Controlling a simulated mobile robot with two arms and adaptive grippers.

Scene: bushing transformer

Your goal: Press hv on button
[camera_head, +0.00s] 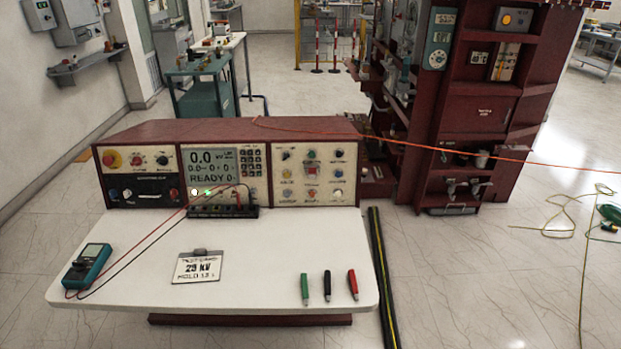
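A dark red control console (240,128) stands behind a white desk top (240,270). Its middle display (212,165) reads 0.0 and READY. The left panel has a red emergency-stop-like button (109,160). The labels are too small to tell which button is HV on. Neither gripper is in view.
A tall dark red rack (475,110) stands at the right. A striped strip (383,275) runs along the floor.

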